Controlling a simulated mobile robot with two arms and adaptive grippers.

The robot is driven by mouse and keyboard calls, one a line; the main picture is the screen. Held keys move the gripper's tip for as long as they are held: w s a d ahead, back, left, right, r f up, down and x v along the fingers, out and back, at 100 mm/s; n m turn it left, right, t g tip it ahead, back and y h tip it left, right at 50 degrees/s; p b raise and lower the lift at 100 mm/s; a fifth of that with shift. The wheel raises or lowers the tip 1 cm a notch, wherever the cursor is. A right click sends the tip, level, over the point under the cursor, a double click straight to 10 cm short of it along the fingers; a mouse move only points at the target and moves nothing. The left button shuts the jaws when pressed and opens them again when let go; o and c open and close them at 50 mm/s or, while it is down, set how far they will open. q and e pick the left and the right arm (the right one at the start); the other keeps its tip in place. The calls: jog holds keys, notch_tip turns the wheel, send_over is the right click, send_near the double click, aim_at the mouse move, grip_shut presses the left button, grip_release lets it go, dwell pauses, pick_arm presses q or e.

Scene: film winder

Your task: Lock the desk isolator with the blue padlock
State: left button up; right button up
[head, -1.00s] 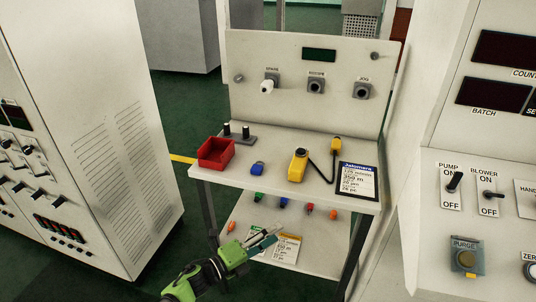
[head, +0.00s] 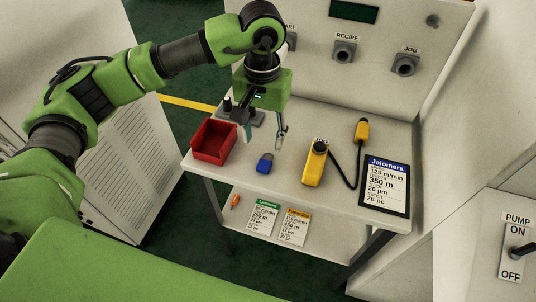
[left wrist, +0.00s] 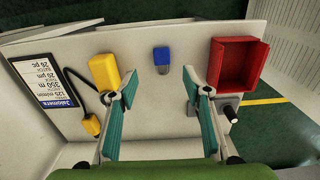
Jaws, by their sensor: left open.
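The blue padlock (head: 264,164) lies on the desk top (head: 275,185), right of the red bin; it also shows in the left wrist view (left wrist: 162,57). My left gripper (head: 264,137) is open and empty, pointing down above the desk just behind the padlock. In the left wrist view its teal fingers (left wrist: 158,90) are spread wide, with the padlock beyond them, between the fingertip lines. On the desk's back panel, the RECIPE (head: 344,51) and JOG (head: 405,63) knobs show. My arm partly covers the SPARE label and hides its knob. I cannot tell which fitting is the isolator.
Cards (head: 262,217) and an orange item (head: 235,201) lie on the lower shelf.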

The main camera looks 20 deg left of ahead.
aim_at(262, 168)
pick_arm(q)
notch_tip(262, 168, down, 6)
jog(key=shift+s+r+p, duration=0.1)
jog(key=shift+p, duration=0.55)
jog(key=shift+f, duration=0.3)
jog(key=shift+a+f+p, duration=0.1)
jog(key=shift+f+p, duration=0.55)
jog(key=shift+p, duration=0.1)
notch_tip(262, 168, down, 4)
jog(key=shift+a+r+p, duration=0.1)
jog(key=shift+r+p, duration=0.15)
jog(key=shift+p, duration=0.45)
jog(key=shift+f, duration=0.2)
jog(key=c, duration=1.2)
pick_arm(e)
jog(key=r, duration=0.4)
jog(key=shift+s+r, duration=0.25)
jog(key=shift+r, duration=0.05)
